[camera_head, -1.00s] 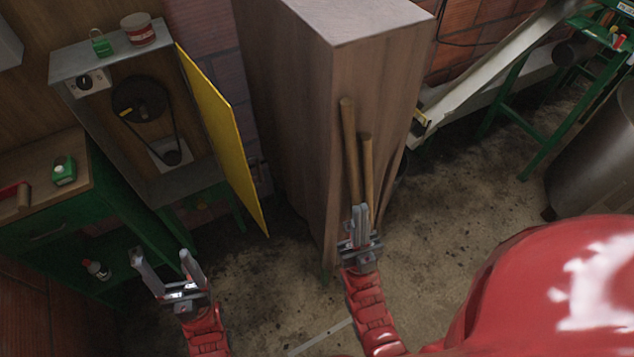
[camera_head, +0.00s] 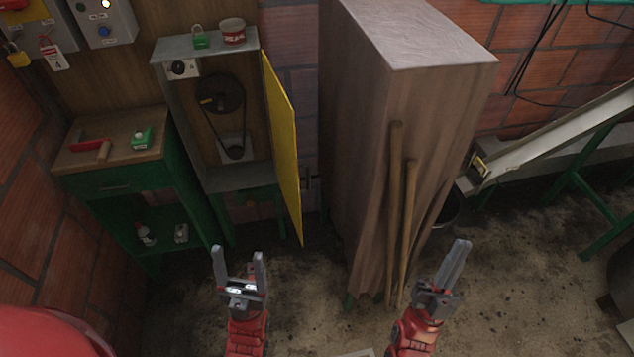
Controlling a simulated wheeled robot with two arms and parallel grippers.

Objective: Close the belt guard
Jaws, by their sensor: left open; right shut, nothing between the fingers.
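The belt guard (camera_head: 282,140) is a yellow panel hinged on the right side of a grey housing (camera_head: 168,105). It stands open, swung out toward me, seen nearly edge-on. Inside the housing show a dark pulley and belt (camera_head: 221,95) with a smaller pulley below. My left gripper (camera_head: 239,254) is open and empty, in front of and below the housing, left of the guard's lower corner and apart from it. My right gripper (camera_head: 455,265) is shut and empty, to the right of the wooden handles, well away from the guard.
A tall brown covered block (camera_head: 360,140) stands right of the guard, with two wooden handles (camera_head: 393,200) leaning on it. A green bench (camera_head: 110,178) stands left. A green padlock (camera_head: 199,40) and red-white tin (camera_head: 232,32) sit on the housing. Bare floor lies in front.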

